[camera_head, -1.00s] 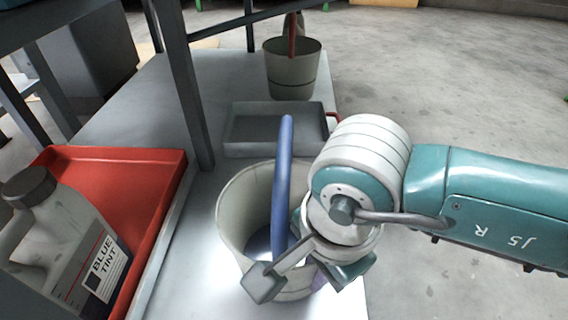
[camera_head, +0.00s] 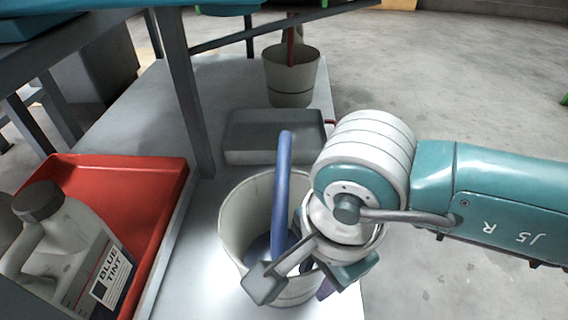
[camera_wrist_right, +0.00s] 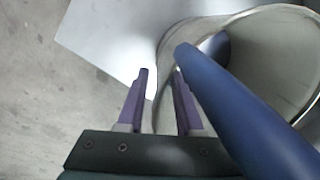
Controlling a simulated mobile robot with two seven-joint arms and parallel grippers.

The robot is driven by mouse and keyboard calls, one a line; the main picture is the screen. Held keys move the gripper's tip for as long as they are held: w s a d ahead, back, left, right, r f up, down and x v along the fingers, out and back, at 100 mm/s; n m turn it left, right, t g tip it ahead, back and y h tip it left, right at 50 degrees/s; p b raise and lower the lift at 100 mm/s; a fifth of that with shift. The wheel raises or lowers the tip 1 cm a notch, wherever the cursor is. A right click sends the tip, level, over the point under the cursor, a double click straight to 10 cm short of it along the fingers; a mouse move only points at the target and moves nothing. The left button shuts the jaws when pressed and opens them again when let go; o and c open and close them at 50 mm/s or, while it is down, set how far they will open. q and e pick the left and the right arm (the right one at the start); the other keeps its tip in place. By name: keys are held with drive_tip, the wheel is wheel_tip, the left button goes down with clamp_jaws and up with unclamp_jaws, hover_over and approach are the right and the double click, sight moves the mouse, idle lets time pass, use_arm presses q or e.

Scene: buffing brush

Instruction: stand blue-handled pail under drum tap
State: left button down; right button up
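The pail (camera_head: 232,220) is pale and open-topped and stands upright on a light platform. Its thick blue handle (camera_head: 282,190) stands up across the mouth; the handle also shows large in the right wrist view (camera_wrist_right: 245,110). My right gripper (camera_head: 290,282) is at the pail's near right side. In the right wrist view its two purple fingers (camera_wrist_right: 160,100) are apart, with the pail's rim and wall edge running between or just behind them and the handle just to their right. I cannot tell whether they touch the wall. My left gripper is out of view. No drum tap is clearly visible.
A second pail (camera_head: 291,85) with a red handle stands at the back. A grey tray (camera_head: 270,152) lies between the pails. A red tray (camera_head: 155,185) holds a bottle labelled BLUE TINT (camera_head: 65,250) at left. A dark rack leg (camera_head: 186,95) stands close behind. Floor at right is clear.

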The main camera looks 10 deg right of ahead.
sight(283, 227)
wheel_tip(283, 227, up, 10)
drive_tip(key=s+p, duration=0.1)
drive_tip(key=p, duration=0.5)
drive_tip(key=shift+d+f, duration=0.15)
drive_tip(key=shift+d, duration=0.05)
